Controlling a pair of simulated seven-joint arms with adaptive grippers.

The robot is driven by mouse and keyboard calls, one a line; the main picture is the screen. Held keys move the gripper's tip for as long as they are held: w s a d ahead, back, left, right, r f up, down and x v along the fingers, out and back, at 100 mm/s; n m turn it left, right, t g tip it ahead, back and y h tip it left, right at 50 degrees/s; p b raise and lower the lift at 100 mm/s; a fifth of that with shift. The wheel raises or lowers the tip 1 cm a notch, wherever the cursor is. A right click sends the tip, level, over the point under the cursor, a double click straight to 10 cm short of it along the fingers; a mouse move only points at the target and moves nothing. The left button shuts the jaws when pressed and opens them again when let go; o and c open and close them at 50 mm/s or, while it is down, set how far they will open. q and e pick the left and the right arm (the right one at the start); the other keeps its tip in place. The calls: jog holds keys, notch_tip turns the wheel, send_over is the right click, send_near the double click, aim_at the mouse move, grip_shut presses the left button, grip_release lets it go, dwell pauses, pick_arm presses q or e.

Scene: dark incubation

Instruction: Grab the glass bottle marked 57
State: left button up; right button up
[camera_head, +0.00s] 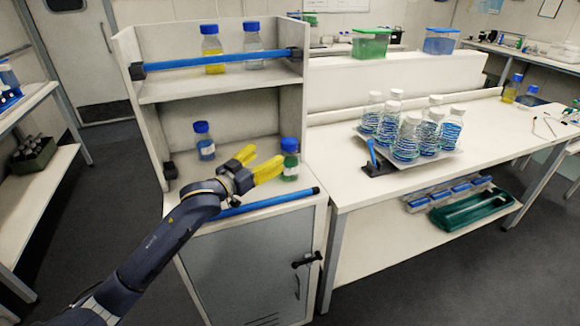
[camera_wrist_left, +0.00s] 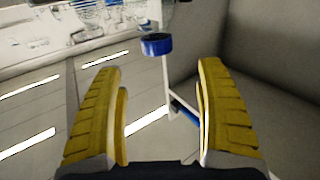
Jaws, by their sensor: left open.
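Two blue-capped glass bottles stand on the cabinet's lower level: a bottle with blue contents (camera_head: 206,142) at the left and a bottle with green contents (camera_head: 290,160) at the right. A yellow-filled bottle (camera_head: 212,50) and a clear bottle (camera_head: 253,46) stand on the upper shelf. No number is readable on any of them. My left gripper (camera_head: 262,160) has yellow fingers spread open and empty, between the two lower bottles and close to the green one. In the left wrist view a blue cap (camera_wrist_left: 157,44) shows ahead, between the fingertips. My right gripper is not seen.
A blue bar (camera_head: 262,203) runs along the cabinet's lower front edge, and another blue bar (camera_head: 220,60) crosses the upper shelf. The cabinet's side walls bound the space. A tray (camera_head: 448,154) of several white-capped flasks stands on the bench to the right.

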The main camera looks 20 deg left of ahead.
aim_at(284, 145)
pick_arm(q)
jog(key=shift+d+x, duration=0.2)
jog(key=shift+x, duration=5.4)
grip_shut()
